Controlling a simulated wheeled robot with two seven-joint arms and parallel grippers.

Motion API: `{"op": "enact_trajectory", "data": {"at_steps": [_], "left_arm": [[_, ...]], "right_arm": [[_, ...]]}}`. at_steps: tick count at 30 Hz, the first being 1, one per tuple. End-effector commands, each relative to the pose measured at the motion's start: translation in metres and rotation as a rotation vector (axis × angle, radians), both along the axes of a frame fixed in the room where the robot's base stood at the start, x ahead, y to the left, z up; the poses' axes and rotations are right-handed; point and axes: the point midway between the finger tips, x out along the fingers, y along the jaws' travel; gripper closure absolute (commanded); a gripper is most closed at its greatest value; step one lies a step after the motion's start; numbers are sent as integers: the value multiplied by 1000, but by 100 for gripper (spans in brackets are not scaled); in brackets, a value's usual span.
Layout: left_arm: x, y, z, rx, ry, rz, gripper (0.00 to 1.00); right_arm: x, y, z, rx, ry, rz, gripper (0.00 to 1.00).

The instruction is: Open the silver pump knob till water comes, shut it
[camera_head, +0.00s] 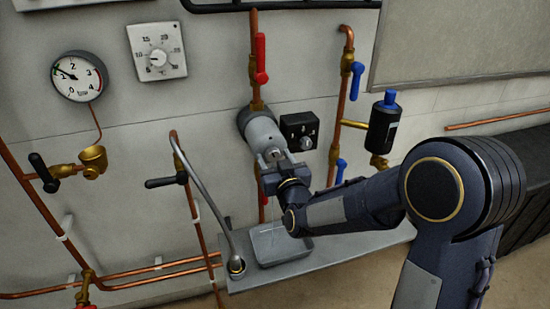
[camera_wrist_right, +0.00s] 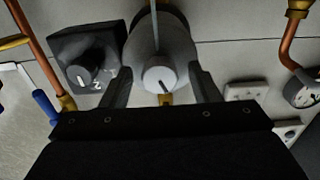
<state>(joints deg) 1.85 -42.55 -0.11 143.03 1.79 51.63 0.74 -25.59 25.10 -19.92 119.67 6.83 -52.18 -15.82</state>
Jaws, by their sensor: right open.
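The grey pump (camera_head: 262,130) sticks out from the wall, with the silver knob (camera_head: 273,154) on its front end. In the right wrist view the knob (camera_wrist_right: 160,78) faces me and has a dark slot mark on it. My right gripper (camera_head: 279,168) is at the knob. Its two fingers (camera_wrist_right: 161,88) stand apart, one on each side of the knob, with gaps showing. A thin pale line runs down below the knob towards the grey tray (camera_head: 266,262); it looks like a thin stream of water. My left gripper is not in view.
A black box with a dial (camera_head: 299,131) sits close right of the pump. A red-handled valve (camera_head: 261,58) is above it. A bent grey spout (camera_head: 205,190) rises left of the tray. A black bottle with a blue cap (camera_head: 383,123) is to the right.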

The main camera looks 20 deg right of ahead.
Motion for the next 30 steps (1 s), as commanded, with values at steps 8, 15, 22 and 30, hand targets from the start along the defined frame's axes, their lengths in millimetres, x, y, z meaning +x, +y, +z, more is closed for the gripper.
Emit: {"op": "enact_trajectory", "data": {"at_steps": [8,15,22,30], "left_arm": [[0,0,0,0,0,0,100],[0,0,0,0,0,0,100],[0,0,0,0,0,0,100],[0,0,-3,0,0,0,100]], "right_arm": [[3,0,0,0,0,-1,44],[3,0,0,0,0,0,73],[3,0,0,-2,0,0,88],[3,0,-1,-72,-3,1,89]]}}
